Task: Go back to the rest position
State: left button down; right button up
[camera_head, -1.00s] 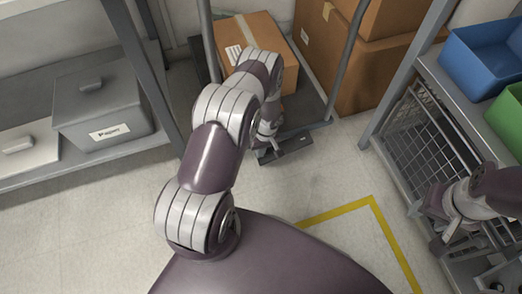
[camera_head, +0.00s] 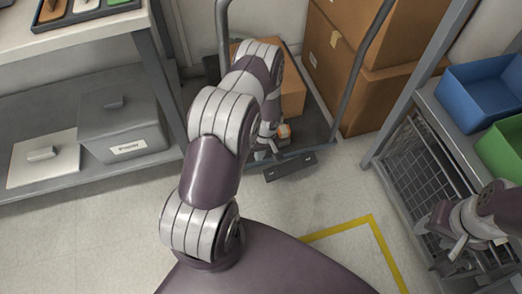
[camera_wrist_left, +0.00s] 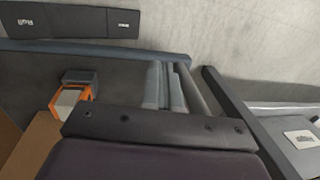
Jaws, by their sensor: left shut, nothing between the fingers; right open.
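My left arm reaches forward in the head view, and its gripper (camera_head: 262,153) is low over the near edge of a cart. In the left wrist view its grey fingers (camera_wrist_left: 170,88) are together with nothing between them. A small orange and white item (camera_head: 284,131) is on the cart just beyond the gripper, apart from the fingers; it also shows in the left wrist view (camera_wrist_left: 72,100). My right gripper (camera_head: 455,240) is at the right, open and empty, in front of a wire basket; its fingertips are hard to make out.
The cart (camera_head: 318,140) has a dark front plate (camera_head: 290,167) and carries a cardboard box (camera_head: 293,92). Larger boxes (camera_head: 385,45) stand behind. Shelving (camera_head: 160,80) with a grey lidded bin (camera_head: 122,122) is at left. Blue (camera_head: 487,92) and green bins (camera_head: 503,148) and the wire basket (camera_head: 425,165) are at right. Floor is clear at lower left.

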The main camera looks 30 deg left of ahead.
pick_arm(q)
jog(key=s+d+r+m+p, duration=0.1)
jog(key=s+d+r+m, duration=0.25)
jog(key=r, duration=0.55)
jog(key=s+d+r+m+h+p, duration=0.1)
jog(key=s+d+r+m, duration=0.25)
jog(key=r, duration=0.55)
jog(key=s+d+r+m+p, duration=0.1)
jog(key=s+d+r+m, duration=0.2)
jog(key=r, duration=0.6)
notch_tip(320, 180, up, 45)
jog(key=s+d+t+p, duration=0.1)
jog(key=d+t+p, duration=0.1)
jog(key=p, duration=3.6)
jog(key=shift+s+d+f+t+p, duration=0.15)
jog(key=shift+t+p, duration=0.15)
jog(key=shift+p, duration=0.1)
